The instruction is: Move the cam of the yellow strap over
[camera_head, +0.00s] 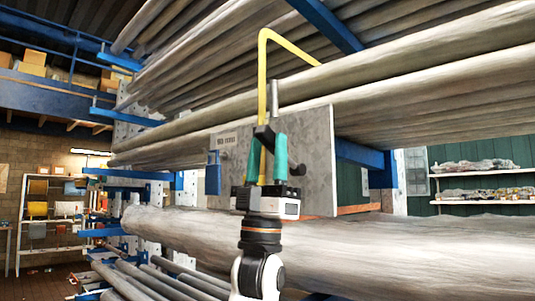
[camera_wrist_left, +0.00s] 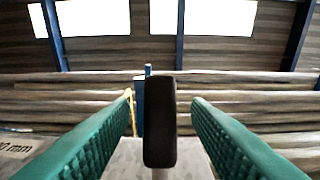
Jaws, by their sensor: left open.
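The yellow strap (camera_head: 262,75) rises from the grey plate, bends at the top and runs down to the right over the pipes. A thin piece of the yellow strap (camera_wrist_left: 130,100) shows in the left wrist view beside the left finger. A dark block that looks like its cam (camera_head: 264,134) is at the plate. In the left wrist view the dark cam (camera_wrist_left: 160,120) stands upright between my fingers, with gaps on both sides. My left gripper (camera_head: 267,142) has two teal fingers, open around the cam; the fingers also show in the left wrist view (camera_wrist_left: 162,100). My right gripper is out of view.
The grey plate (camera_head: 317,150) stands upright in front of the pipe rack, with a blue padlock-like part (camera_head: 213,172) at its left. A thick pipe (camera_head: 400,255) runs below. Long pipes (camera_head: 430,90) pass above. Shelves (camera_head: 485,180) stand at the back right.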

